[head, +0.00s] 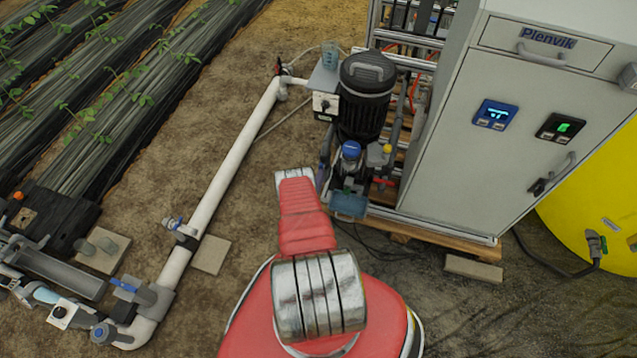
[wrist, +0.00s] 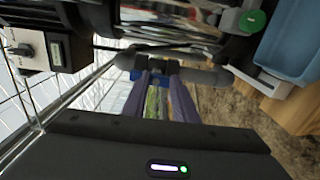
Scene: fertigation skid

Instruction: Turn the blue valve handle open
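In the wrist view a grey pipe fitting (wrist: 195,76) runs across, with a dark middle part just beyond my fingertips. I cannot tell whether the tips touch the fitting.
The black motor (head: 367,90) and grey cabinet (head: 500,130) stand close beside my arm. A light-blue tray (wrist: 290,45) and a green knob (wrist: 252,21) are at right in the wrist view. Other blue-handled valves (head: 128,286) sit along the white pipe (head: 225,172). Bare soil lies left of my arm.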

